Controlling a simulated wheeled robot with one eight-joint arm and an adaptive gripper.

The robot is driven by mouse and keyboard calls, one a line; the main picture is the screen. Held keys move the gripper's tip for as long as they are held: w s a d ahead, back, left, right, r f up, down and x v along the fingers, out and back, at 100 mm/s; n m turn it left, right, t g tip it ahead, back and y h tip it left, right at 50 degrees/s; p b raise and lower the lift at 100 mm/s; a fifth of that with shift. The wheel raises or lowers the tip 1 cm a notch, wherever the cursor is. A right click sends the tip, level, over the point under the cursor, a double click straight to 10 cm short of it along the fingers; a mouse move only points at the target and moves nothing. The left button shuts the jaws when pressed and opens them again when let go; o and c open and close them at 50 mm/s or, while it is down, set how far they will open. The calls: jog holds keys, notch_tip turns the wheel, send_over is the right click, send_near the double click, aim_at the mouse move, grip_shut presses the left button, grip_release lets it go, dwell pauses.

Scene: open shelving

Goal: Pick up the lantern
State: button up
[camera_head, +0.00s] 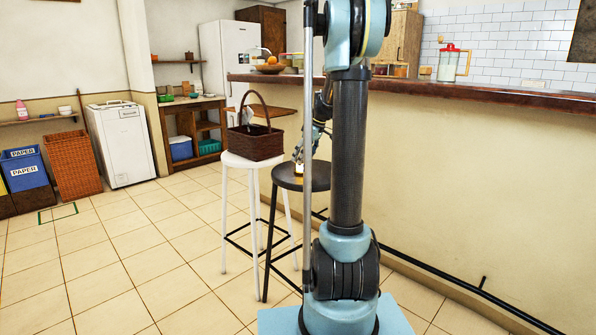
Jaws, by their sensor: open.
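A small pale, yellowish object, which looks like the lantern (298,169), stands on the seat of the black stool (287,183), just left of my arm column. It is too small to make out in detail. My gripper (299,156) points down at it from just above, close to its top. The gripper is open. I cannot tell whether its fingers are around the object or touching it. My own arm column hides part of my forearm and the right side of the stool.
A white stool (236,160) with a brown wicker basket (256,147) stands just left of the black stool. The long counter (480,94) and its wall run behind and to the right. The tiled floor at left is clear.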

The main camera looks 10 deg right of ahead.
jog(key=shift+x, duration=1.45)
jog(key=c, duration=1.3)
jog(key=shift+r, duration=0.15)
